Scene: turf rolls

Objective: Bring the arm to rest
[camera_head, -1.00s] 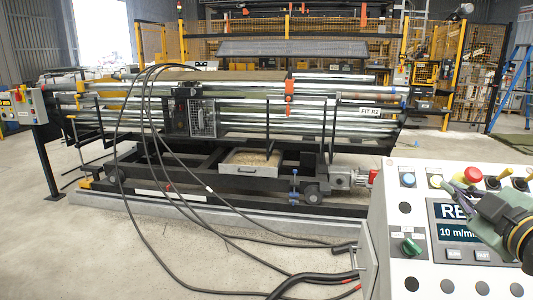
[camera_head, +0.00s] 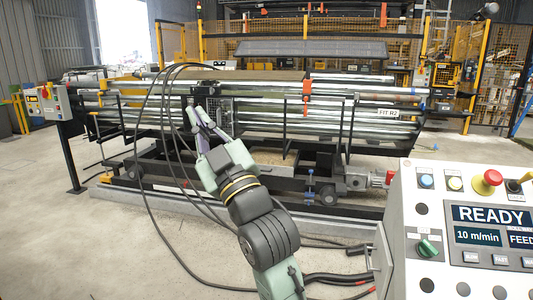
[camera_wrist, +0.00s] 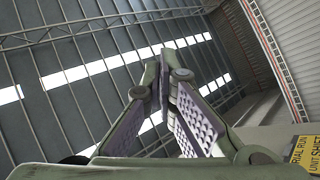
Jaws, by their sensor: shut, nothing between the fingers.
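My gripper (camera_head: 196,117) is in the middle left of the head view, at the end of my raised green and black arm. It points up and away, in front of the roll machine (camera_head: 270,120) in the picture. In the wrist view my gripper (camera_wrist: 165,58) has its fingertips together, with nothing between them. I cannot tell how far the fingertips are from the machine or the cables.
A control panel (camera_head: 480,185) with a red knob, a green switch and a READY screen stands at the right. Black cables (camera_head: 150,190) loop down from the machine near my arm. A small control box (camera_head: 55,102) stands on a post at the left. The left floor (camera_head: 50,230) is clear.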

